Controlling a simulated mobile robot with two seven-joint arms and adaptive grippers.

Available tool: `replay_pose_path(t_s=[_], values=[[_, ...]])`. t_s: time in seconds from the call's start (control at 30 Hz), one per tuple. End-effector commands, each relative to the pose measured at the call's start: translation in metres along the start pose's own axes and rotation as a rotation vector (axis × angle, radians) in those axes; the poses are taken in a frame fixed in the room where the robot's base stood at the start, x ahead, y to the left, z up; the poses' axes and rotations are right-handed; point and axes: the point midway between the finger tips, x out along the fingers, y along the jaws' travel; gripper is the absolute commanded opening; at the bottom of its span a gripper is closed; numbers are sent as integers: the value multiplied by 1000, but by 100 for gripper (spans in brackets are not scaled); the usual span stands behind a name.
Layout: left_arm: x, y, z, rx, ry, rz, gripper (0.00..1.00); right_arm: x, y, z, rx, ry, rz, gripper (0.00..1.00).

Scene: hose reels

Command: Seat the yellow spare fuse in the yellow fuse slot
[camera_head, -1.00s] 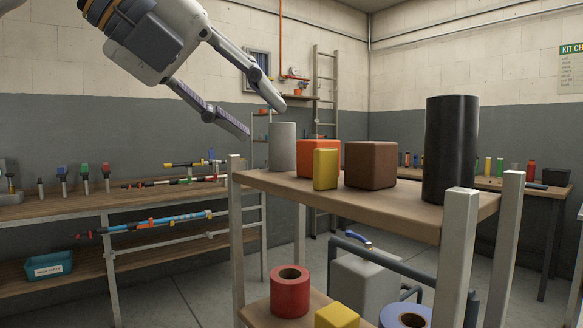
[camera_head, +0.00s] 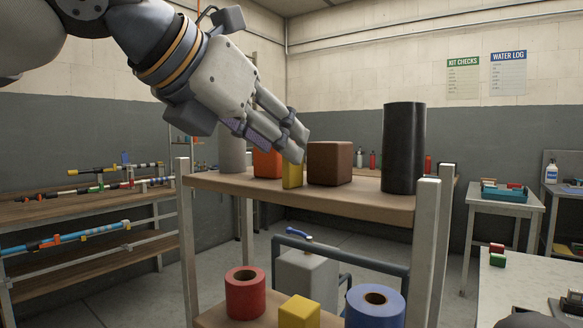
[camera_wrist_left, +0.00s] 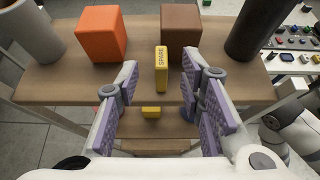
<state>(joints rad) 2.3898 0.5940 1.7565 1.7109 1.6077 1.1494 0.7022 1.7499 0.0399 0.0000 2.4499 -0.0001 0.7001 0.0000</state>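The yellow spare fuse (camera_head: 291,178) is a small upright block on the shelf unit's top board, with "SPARE" on its top in the left wrist view (camera_wrist_left: 161,68). My left gripper (camera_head: 296,141) is above and in front of it in the head view, partly covering it. In the left wrist view the fingers are spread wide and empty, with the fuse just beyond and between the tips, apart from them. I cannot make out a yellow fuse slot in either view. My right gripper does not show clearly in either view.
An orange block (camera_head: 267,163), a brown block (camera_head: 330,163), a grey cylinder (camera_head: 232,154) and a tall black cylinder (camera_head: 404,148) stand near the fuse. Below are red (camera_head: 245,293) and blue (camera_head: 375,306) rolls and a yellow block (camera_head: 299,313). A white table (camera_head: 515,285) is at right.

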Motion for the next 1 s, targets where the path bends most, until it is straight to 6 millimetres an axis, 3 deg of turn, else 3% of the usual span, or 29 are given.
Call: replay_pose_path(t_s=[0.13, 0.4, 0.57, 1.0], values=[[26, -2, 1, -3, 2, -1, 35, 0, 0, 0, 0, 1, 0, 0], [31, -1, 1, -2, 0, 1, 35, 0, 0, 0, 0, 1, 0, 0], [31, -1, 1, -3, 0, 1, 0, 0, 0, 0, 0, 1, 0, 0], [28, -1, 7, -4, 0, 1, 0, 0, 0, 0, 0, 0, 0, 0]])
